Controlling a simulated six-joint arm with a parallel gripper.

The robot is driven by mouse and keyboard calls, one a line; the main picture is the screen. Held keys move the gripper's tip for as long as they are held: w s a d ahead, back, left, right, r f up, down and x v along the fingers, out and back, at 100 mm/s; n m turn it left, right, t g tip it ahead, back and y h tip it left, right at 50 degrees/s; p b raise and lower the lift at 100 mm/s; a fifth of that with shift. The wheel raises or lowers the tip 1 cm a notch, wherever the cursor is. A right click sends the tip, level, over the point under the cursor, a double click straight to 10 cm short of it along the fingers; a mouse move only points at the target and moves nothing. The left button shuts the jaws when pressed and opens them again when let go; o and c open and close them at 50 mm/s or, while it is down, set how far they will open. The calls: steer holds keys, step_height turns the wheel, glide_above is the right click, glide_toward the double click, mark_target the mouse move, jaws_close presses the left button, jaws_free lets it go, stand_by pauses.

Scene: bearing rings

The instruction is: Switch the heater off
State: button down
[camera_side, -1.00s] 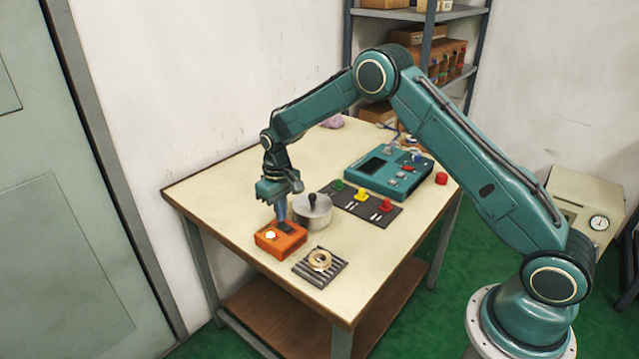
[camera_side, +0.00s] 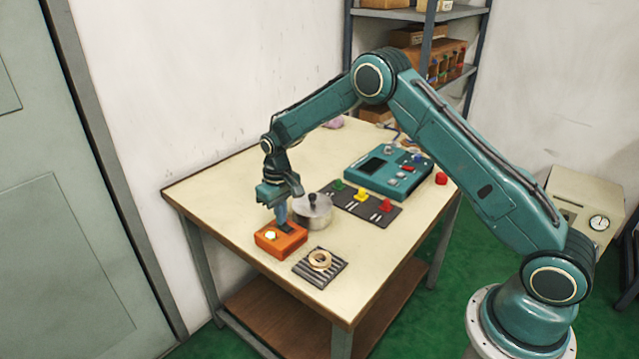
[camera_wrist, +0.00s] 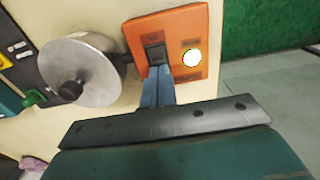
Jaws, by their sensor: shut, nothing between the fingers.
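The heater control is an orange box (camera_side: 280,240) near the table's left front edge, with a black rocker switch and a round lamp. In the wrist view the box (camera_wrist: 172,28) shows its black switch (camera_wrist: 155,53) and its lamp (camera_wrist: 192,58), which glows white-yellow. My gripper (camera_side: 283,221) is shut and empty, pointing down over the switch. In the wrist view its blue fingertips (camera_wrist: 158,72) are at the near edge of the switch; I cannot tell whether they touch it. The fingers hide part of the switch in the side view.
A metal pot with a black knob (camera_side: 313,212) stands close beside the box. A ribbed dark plate (camera_side: 334,277) with a pale ring (camera_side: 320,260) lies in front. A dark mat with coloured pegs (camera_side: 349,203) and a teal console (camera_side: 375,183) are farther back. The front right tabletop is clear.

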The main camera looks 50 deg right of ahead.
steer(key=shift+f, duration=0.3)
stand_by(0.5)
steer(key=shift+r, duration=0.1)
steer(key=shift+r, duration=3.45)
